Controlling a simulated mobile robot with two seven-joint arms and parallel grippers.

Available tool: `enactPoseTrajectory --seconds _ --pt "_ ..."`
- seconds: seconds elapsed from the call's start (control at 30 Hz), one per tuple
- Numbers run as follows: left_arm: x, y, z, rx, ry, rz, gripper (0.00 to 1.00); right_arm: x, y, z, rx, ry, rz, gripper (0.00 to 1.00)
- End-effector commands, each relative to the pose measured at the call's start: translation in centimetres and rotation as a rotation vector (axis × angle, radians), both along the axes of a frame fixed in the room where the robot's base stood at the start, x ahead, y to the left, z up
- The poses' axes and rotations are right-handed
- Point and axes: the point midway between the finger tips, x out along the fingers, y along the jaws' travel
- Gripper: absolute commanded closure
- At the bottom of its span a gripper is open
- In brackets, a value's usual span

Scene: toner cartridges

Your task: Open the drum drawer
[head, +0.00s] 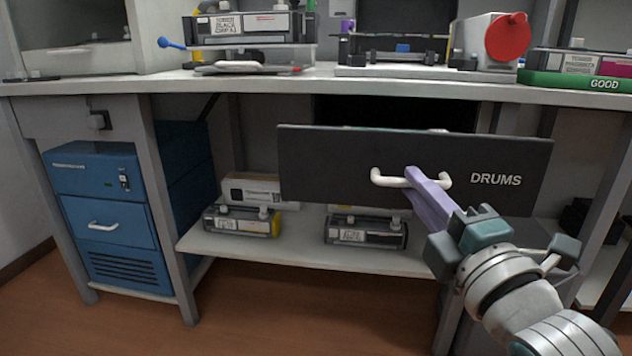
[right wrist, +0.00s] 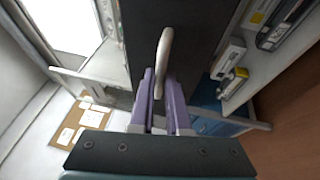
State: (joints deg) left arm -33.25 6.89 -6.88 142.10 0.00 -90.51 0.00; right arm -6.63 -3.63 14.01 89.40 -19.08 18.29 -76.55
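The drum drawer (head: 330,170) has a dark grey front marked DRUMS and a pale bar handle (head: 385,178). Its front stands out from under the bench top, with a dark gap and a thin teal edge showing behind its upper rim, so it looks partly open. My right gripper (head: 412,180) reaches the middle of the handle with its purple fingers. In the right wrist view the handle (right wrist: 163,55) runs between the two fingers (right wrist: 160,95), which look closed around it. My left gripper is not in view.
The bench top (head: 330,82) carries toner cartridges, a device with a red disc (head: 507,37) and a green GOOD tray (head: 570,80). Below are a lower shelf (head: 290,248) with cartridges and a blue cabinet (head: 105,215) at left. The floor in front is clear.

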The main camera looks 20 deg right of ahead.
Motion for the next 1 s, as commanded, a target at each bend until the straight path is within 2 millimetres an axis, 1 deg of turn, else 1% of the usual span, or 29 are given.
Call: enactPoseTrajectory --seconds 0.03,0.27,0.57,0.67,0.9,1.0 --pt "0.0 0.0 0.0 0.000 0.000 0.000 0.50 0.0 0.0 0.0 0.000 0.000 0.000 0.82" --pt "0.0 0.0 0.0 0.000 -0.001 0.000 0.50 0.0 0.0 0.0 0.000 0.001 0.000 0.56" --pt "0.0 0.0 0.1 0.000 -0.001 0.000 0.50 -0.3 0.0 0.0 0.000 0.001 0.000 0.55" --pt "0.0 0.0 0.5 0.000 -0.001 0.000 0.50 -1.4 0.2 -0.2 0.002 0.005 -0.001 0.55" --pt "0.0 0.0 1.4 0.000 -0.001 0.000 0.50 -6.2 0.9 -1.0 0.002 0.006 -0.001 0.55" --pt "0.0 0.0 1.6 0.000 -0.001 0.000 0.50 -7.8 1.2 -1.3 0.002 0.005 -0.001 0.55"
